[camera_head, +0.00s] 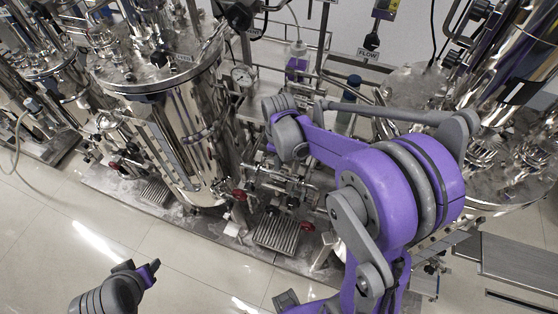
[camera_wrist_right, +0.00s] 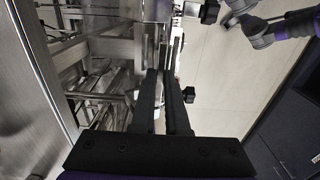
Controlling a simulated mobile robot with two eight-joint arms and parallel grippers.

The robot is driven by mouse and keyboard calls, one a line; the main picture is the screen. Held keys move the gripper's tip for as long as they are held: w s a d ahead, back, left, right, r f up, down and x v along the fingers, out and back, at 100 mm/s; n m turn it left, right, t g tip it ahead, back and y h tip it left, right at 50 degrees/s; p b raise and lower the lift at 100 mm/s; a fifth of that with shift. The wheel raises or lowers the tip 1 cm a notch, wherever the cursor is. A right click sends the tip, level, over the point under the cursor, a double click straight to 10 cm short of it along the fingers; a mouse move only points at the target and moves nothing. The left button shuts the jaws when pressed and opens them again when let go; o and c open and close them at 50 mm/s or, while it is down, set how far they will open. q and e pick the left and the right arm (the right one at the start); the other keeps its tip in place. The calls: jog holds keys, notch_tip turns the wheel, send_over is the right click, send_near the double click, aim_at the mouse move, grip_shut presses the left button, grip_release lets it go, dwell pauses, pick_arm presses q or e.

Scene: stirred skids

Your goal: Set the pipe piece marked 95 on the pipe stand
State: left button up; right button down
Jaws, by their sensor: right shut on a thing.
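In the right wrist view my right gripper (camera_wrist_right: 164,72) has its two long dark fingers close together, shut on a thin metal piece (camera_wrist_right: 166,48) at their tips. I see no number on it, so I cannot tell whether it is the pipe piece marked 95. In the head view my purple and grey right arm reaches over the skid, and its gripper is hidden or not clear. I cannot single out the pipe stand.
A large shiny steel tank (camera_head: 178,130) stands left of my right arm. Steel piping with red valve handles (camera_head: 240,195) and a ribbed plate (camera_head: 277,234) sit low on the skid. A purple-filled bottle (camera_head: 297,65) is behind. The pale tiled floor (camera_head: 195,262) at the front is clear.

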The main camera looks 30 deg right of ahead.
dwell(0.4)
jog(key=shift+r+p, duration=1.35)
jog(key=shift+r, duration=1.7)
pick_arm(q)
jog(key=r, duration=0.1)
jog(key=w+r, duration=0.2)
jog(key=r, duration=0.1)
pick_arm(e)
jog(key=shift+f, duration=0.1)
